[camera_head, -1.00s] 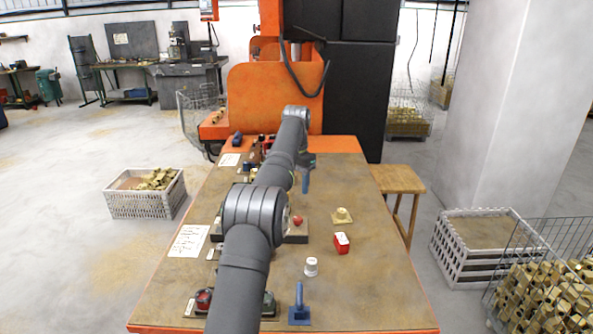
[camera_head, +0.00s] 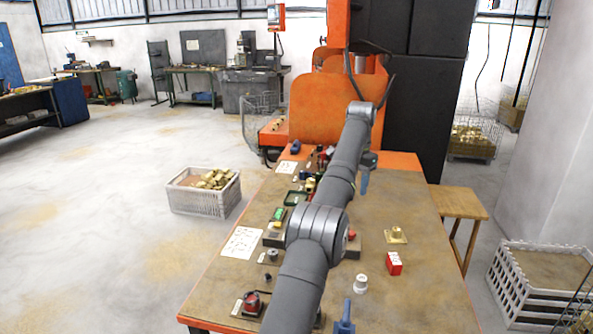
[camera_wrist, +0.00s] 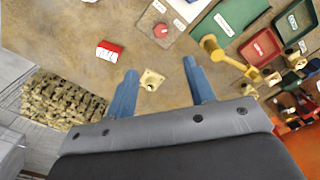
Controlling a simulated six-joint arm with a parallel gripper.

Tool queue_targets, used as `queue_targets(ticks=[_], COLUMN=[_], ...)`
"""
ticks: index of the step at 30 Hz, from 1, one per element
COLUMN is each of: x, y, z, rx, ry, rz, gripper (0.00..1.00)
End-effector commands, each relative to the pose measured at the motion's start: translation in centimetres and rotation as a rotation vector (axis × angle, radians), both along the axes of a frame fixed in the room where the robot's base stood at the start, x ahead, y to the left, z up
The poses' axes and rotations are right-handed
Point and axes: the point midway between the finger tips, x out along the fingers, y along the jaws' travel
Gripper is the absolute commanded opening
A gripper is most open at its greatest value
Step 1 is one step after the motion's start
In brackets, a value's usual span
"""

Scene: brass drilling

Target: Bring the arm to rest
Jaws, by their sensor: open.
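My gripper (camera_wrist: 160,85) shows in the wrist view with its two blue fingers wide apart and nothing between them. In the head view my gripper (camera_head: 365,180) hangs above the workbench (camera_head: 420,285), mostly hidden behind my own forearm. My arm stretches forward over the bench. A brass fitting on a flat plate (camera_head: 396,235) stands on the bench to the right of the arm. It also shows in the wrist view (camera_wrist: 152,79), seen between and beyond the fingers, apart from them.
A red-and-white box (camera_head: 394,264), a white cup-like piece (camera_head: 360,284) and a blue-handled tool (camera_head: 344,318) stand right of my arm. Small trays and parts line the bench's left side. An orange machine (camera_head: 335,105) stands behind. A crate of brass parts (camera_head: 205,190) is on the floor.

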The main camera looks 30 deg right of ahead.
Motion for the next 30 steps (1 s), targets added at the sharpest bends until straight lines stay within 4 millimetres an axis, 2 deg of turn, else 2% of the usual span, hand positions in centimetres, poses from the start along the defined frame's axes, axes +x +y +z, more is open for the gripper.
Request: queue_targets(ticks=[8, 14, 23, 30], x=[0.0, 0.0, 0.0, 0.0], y=[0.0, 0.0, 0.0, 0.0], z=[-0.1, -1.2, -4.6, -9.0], rx=[0.001, 0.001, 0.004, 0.004], ry=[0.0, 0.001, 0.003, 0.004], rz=[0.0, 0.0, 0.0, 0.0], gripper=[0.49, 0.49, 0.49, 0.49])
